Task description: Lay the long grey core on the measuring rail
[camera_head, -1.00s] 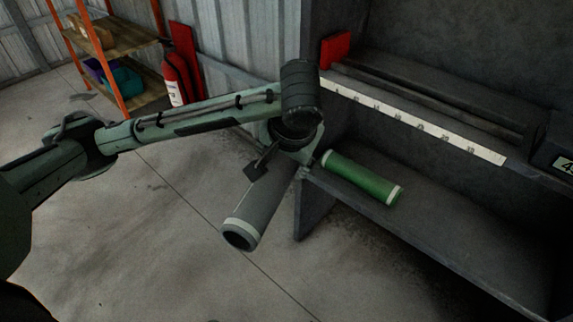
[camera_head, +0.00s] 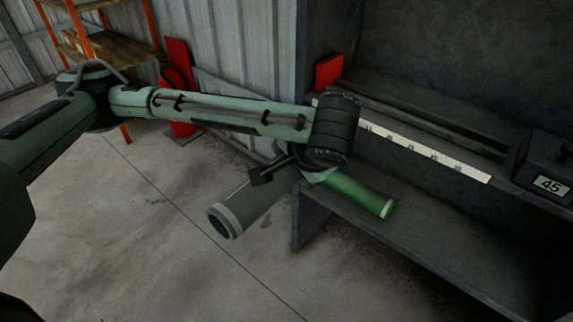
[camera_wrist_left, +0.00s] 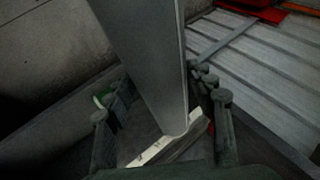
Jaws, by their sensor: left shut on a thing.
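The long grey core (camera_head: 245,207) has pale bands near its open end. My left gripper (camera_head: 283,172) is shut on it and holds it in the air in front of the bench, tilted, its open end down to the left. In the left wrist view the grey core (camera_wrist_left: 150,60) runs between the fingers of the left gripper (camera_wrist_left: 162,112). The measuring rail (camera_head: 425,121) is a dark channel on the bench behind a white scale strip (camera_head: 440,162), with a red stop (camera_head: 328,71) at its left end. My left wrist hides part of the rail. My right gripper is not in view.
A green core (camera_head: 362,195) lies on the lower shelf (camera_head: 425,235), close behind the gripper. A display box (camera_head: 548,184) reading 45 stands at the rail's right end. The rail's visible part looks empty.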

